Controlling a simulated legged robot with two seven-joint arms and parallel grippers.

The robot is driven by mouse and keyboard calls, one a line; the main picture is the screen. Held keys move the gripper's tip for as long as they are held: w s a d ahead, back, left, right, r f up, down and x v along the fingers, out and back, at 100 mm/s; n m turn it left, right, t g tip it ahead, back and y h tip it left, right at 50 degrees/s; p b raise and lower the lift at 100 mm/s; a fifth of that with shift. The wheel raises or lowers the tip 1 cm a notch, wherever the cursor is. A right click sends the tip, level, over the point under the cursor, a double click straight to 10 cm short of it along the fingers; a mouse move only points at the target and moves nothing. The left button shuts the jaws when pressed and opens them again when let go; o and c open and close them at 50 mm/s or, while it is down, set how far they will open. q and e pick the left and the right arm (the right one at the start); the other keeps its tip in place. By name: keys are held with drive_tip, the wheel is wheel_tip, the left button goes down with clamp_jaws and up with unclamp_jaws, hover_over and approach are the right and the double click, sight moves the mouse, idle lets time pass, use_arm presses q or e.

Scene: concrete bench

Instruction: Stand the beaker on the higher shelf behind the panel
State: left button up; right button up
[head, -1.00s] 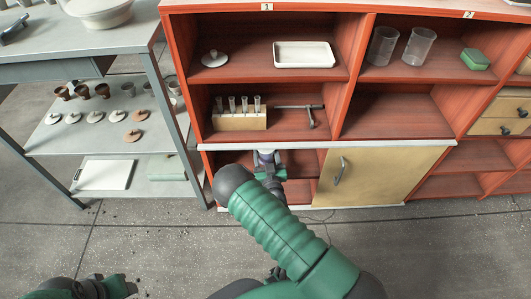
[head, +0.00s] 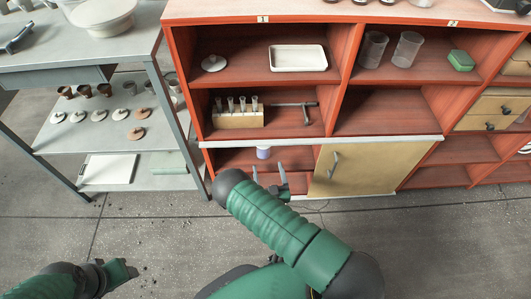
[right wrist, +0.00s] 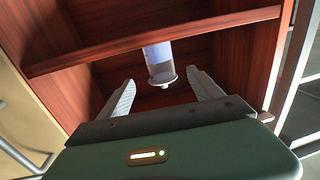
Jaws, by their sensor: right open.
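The beaker (head: 263,153), clear with a lilac content, stands upright on the higher shelf (head: 236,159) of the low compartment, in the open part left of the yellow panel (head: 350,168). My right gripper (head: 269,172) is open and empty in front of this compartment, its two fingers apart from the beaker. In the right wrist view, which appears upside down, the beaker (right wrist: 160,62) is beyond and between the open fingers (right wrist: 160,80), with a gap. My left gripper (head: 122,272) is at the lower left, far from the cabinet; its jaw state is unclear.
The shelf edge (right wrist: 150,40) and the panel's edge (right wrist: 30,105) lie close around my right gripper. Above are a test tube rack (head: 238,118), a white tray (head: 298,58) and two clear beakers (head: 390,50). A grey table (head: 160,110) stands left.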

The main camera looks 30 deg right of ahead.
drive_tip(key=w+a+r+m+g+y, duration=0.1)
drive_tip(key=w+a+r+g+y, duration=0.3)
drive_tip(key=a+r+g, duration=0.35)
drive_tip(key=s+a+r+n+g+y, duration=0.1)
drive_tip(key=s+a+r+n+g, duration=0.1)
drive_tip(key=s+r, duration=0.3)
drive_tip(key=s+a+r+n+g+y, duration=0.2)
drive_tip(key=s+r+n+g, duration=0.1)
drive_tip(key=s, duration=1)
wheel_tip(320, 180, up, 2)
drive_tip(key=shift+s+a+r+n+g, duration=0.2)
drive_tip(key=shift+a+n+g, duration=0.15)
drive_tip(key=shift+g, duration=0.3)
